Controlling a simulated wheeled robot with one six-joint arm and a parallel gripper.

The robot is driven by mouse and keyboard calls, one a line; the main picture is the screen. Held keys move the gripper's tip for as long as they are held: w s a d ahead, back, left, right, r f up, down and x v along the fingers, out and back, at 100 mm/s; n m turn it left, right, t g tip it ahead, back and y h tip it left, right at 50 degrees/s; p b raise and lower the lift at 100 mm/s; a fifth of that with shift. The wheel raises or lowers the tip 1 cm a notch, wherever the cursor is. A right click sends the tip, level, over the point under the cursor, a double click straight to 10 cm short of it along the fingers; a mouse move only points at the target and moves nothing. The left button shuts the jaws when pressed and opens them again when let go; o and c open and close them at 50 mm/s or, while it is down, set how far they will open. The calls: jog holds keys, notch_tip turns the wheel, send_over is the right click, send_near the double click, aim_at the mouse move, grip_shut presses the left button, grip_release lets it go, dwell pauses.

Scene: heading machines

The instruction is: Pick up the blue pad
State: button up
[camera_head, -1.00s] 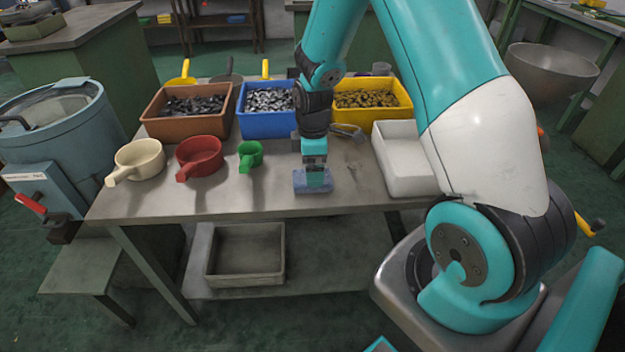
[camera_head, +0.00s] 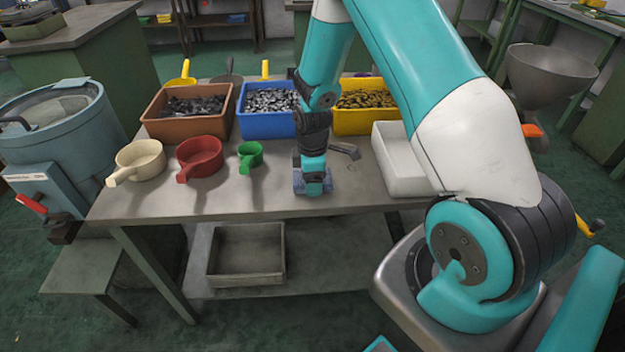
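The blue pad (camera_head: 313,187) lies near the front edge of the workbench (camera_head: 240,200), right of the green scoop. In the head view my gripper (camera_head: 312,177) points straight down at the pad, with its fingertips at the pad's height. The gripper covers much of the pad, and only parts of it show around the fingers. I cannot tell whether the fingers are closed on it. The pad appears to be at bench level.
A cream scoop (camera_head: 140,160), a red scoop (camera_head: 199,157) and a green scoop (camera_head: 250,156) stand left. Brown (camera_head: 185,127), blue (camera_head: 266,125) and yellow (camera_head: 366,122) bins of parts stand behind. A white tray (camera_head: 400,165) is close right. A metal tool (camera_head: 345,149) lies behind.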

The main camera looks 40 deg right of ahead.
jog(key=shift+r, duration=0.15)
notch_tip(320, 180, up, 20)
jog(key=shift+f, duration=0.1)
dwell(0.3)
